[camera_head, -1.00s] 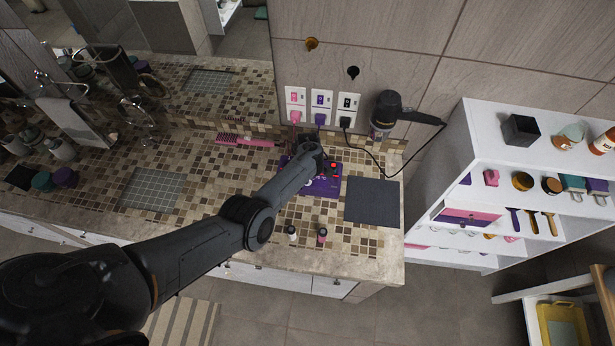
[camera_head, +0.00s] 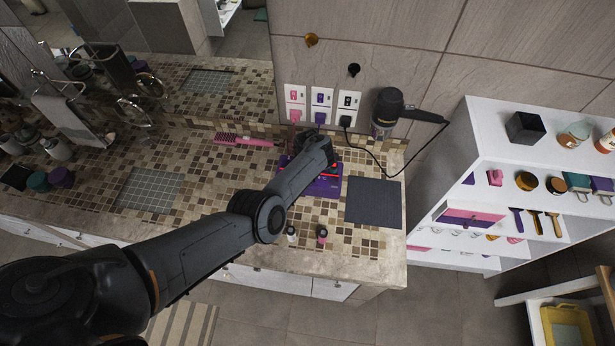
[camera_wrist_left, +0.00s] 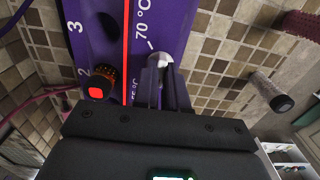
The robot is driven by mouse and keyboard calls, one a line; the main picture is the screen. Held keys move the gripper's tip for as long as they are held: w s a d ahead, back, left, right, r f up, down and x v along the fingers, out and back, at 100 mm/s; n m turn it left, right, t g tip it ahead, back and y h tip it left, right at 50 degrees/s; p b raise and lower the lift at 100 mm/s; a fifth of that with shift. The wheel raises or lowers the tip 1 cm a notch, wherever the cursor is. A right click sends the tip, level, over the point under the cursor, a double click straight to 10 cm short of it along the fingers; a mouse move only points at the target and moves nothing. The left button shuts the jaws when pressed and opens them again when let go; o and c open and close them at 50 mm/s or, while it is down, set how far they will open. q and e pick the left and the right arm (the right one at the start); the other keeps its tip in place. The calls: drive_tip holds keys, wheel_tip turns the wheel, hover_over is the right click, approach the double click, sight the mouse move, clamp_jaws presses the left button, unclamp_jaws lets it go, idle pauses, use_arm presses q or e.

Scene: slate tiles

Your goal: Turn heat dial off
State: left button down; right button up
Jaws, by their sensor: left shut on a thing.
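A purple panel (camera_head: 326,187) lies on the tiled counter, partly hidden under my left arm in the head view. In the left wrist view the purple panel (camera_wrist_left: 178,20) has a glowing red strip, printed numbers and a "70 °C" mark. The heat dial (camera_wrist_left: 160,59), pale on top, sits beside the temperature marks. My left gripper (camera_wrist_left: 161,80) points at it, with its narrow fingers closed on the dial. A second, black dial with a lit red face (camera_wrist_left: 97,92) stands left of the fingers, near the "2". My right gripper is not in view.
A dark square mat (camera_head: 373,202) lies right of the panel. Two small bottles (camera_head: 292,234) (camera_head: 321,236) stand in front. A pink brush (camera_head: 243,139) lies behind left. A hair dryer (camera_head: 388,108) hangs on the wall with its cord on the counter.

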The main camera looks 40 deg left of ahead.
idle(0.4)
use_arm(q)
drive_tip(key=c, duration=1.2)
unclamp_jaws()
drive_tip(key=shift+r, duration=0.1)
drive_tip(key=shift+r, duration=0.25)
wheel_tip(320, 180, up, 10)
drive_tip(key=p, duration=0.3)
